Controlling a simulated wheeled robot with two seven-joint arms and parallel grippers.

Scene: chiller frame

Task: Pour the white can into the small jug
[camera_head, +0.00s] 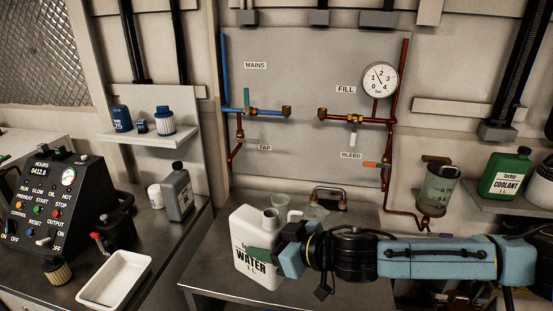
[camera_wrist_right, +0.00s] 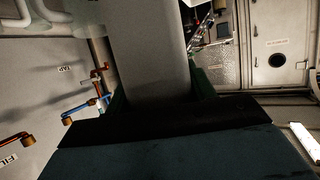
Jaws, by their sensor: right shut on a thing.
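The white can (camera_head: 247,222), labelled WATER, stands roughly upright at the front of the middle bench, with its open neck at the top. My right gripper (camera_head: 274,257) comes in from the right and is shut on the can's right side. In the right wrist view the can (camera_wrist_right: 150,50) is a pale, shaded block filling the middle between the fingers. I cannot tell whether the can's base touches the bench. My left gripper is not in view.
A white tray (camera_head: 116,278), a grey bottle (camera_head: 179,194) and a control box (camera_head: 45,205) are at left. A brass-fitted hose piece (camera_head: 329,197) lies behind the can.

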